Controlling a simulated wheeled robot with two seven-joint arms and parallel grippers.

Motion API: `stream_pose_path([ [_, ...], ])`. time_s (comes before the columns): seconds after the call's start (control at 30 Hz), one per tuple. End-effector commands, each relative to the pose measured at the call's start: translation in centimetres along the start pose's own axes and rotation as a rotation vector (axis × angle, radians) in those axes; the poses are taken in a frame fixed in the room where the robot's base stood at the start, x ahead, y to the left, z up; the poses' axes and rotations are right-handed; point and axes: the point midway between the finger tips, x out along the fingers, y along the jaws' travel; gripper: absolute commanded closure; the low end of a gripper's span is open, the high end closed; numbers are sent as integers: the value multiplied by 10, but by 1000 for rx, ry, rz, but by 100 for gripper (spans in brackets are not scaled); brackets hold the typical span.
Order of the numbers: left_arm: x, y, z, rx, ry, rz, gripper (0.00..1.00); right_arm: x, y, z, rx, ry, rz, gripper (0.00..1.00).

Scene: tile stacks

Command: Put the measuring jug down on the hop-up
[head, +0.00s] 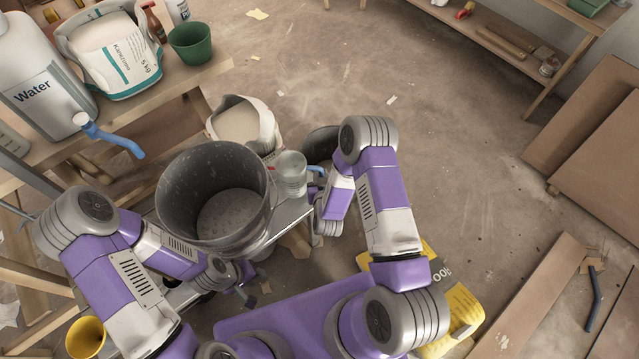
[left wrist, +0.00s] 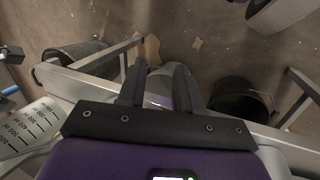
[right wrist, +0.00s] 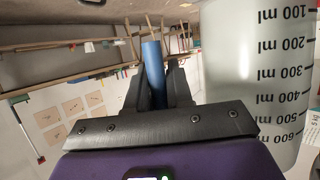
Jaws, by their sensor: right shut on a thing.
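The measuring jug (head: 290,178) is a clear, cloudy vessel beside the big dark bucket in the head view. Its ml scale (right wrist: 285,75) fills the right of the right wrist view, upside down there. My right gripper (head: 322,178) is shut on the jug's blue handle (right wrist: 152,68). The hop-up (head: 287,222) is a grey metal platform under the bucket, and the jug is over its far right part. I cannot tell whether the jug's base touches it. My left gripper (left wrist: 158,85) is open and empty, low beside the hop-up's near left side.
The big bucket (head: 212,195) takes up much of the hop-up. An open sack (head: 242,125) stands behind it and a dark bucket (head: 320,143) beyond the jug. A yellow bag (head: 460,308) lies on the floor at right. A wooden bench holds a water can (head: 40,75) at left.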

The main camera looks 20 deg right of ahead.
Motion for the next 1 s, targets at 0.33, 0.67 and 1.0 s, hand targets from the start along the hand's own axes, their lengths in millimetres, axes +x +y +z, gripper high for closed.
stream_pose_path([
  [0.33, 13, -5, 0, 0, 0, 0, 65, 12, 0, 29, 0, 1, 0, 100],
  [0.67, 13, -5, 0, 0, 0, 0, 65, 13, 0, 32, -1, 0, 0, 70],
  [1.0, 13, -5, 0, 0, 0, 0, 65, 13, 0, 32, -1, -1, 0, 54],
])
